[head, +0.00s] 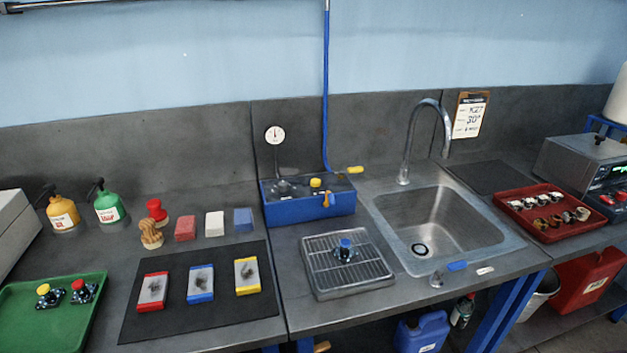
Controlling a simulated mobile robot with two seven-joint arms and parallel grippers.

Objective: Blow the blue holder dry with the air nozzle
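The blue holder (345,250), a small dark clamp-like piece with a blue knob, stands on the wire drying rack (322,276) left of the sink. A blue hose (326,90) hangs down the wall behind the blue box. At its lower end, at the back of the box, a yellow piece (355,170) sticks out to the right; it looks like the air nozzle. Whether the holder is wet cannot be told at this size. Neither of my grippers shows in the head view.
The blue box (308,209) with a gauge stands behind the rack. The sink (440,230) and its tall tap are right. A black mat (200,320) with three coloured blocks lies left. A green tray (50,325) holds two holders. A red tray (550,231) stands right.

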